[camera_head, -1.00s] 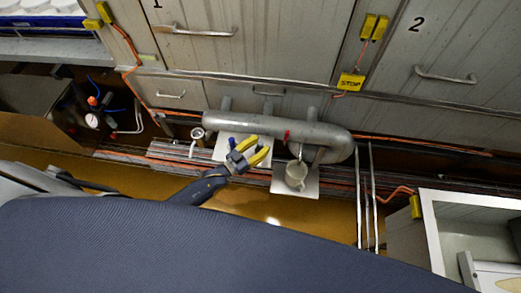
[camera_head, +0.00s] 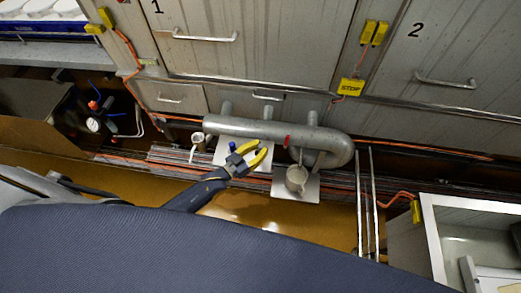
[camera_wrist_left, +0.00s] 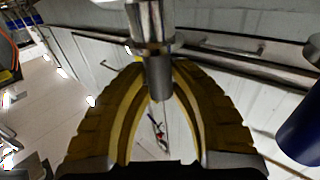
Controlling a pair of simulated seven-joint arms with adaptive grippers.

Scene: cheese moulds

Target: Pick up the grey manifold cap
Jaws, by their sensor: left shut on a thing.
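My left gripper (camera_head: 252,158) has yellow fingers and reaches in from the left, at the front side of the horizontal grey pipe (camera_head: 250,130). In the left wrist view its fingers (camera_wrist_left: 158,95) are closed around a grey cylindrical piece, which I take as the grey manifold cap (camera_wrist_left: 157,75). A wider metal section (camera_wrist_left: 151,20) stands directly above it in that view; I cannot tell whether the two are joined. The fingers hide the cap in the head view. A blue cap (camera_head: 231,146) sits just left of the gripper and also shows in the left wrist view (camera_wrist_left: 303,133). My right gripper is out of view.
A metal cup (camera_head: 297,179) hangs under the pipe's right part, in front of a pale plate. A white fitting (camera_head: 197,138) is to the left. Thin upright rods (camera_head: 366,205) and a white bin (camera_head: 428,220) stand at the right. Grey cabinets are behind.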

